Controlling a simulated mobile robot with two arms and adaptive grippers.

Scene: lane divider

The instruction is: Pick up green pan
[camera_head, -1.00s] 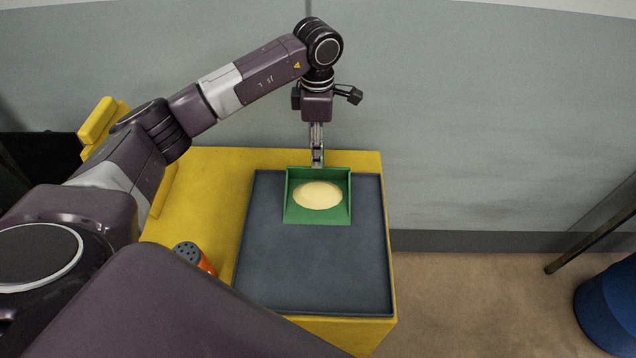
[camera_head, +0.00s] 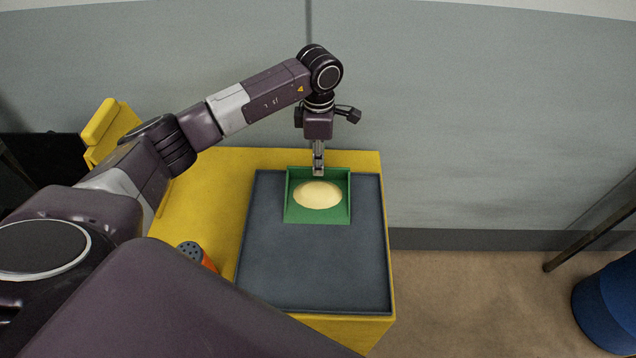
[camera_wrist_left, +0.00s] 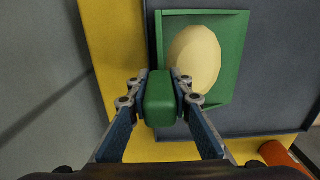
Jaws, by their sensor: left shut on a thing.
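The green pan (camera_head: 318,216) lies flat on the dark grey mat, near its back edge. It has low walls and a pale yellow oval mound (camera_head: 317,195) inside. My left gripper (camera_head: 318,172) reaches down from above at the pan's back wall. In the left wrist view, its fingers (camera_wrist_left: 160,97) are shut on the pan's green handle (camera_wrist_left: 160,105), one finger on each side. The pan's tray (camera_wrist_left: 228,60) shows beyond the fingers there. In the head view the fingers hide the handle. My right gripper is not in view.
The dark grey mat (camera_head: 315,265) covers the right part of a yellow table (camera_head: 215,175). An orange container with a dark, dotted top (camera_head: 192,252) stands left of the mat. A grey wall (camera_head: 480,130) rises close behind the table. The mat's front is clear.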

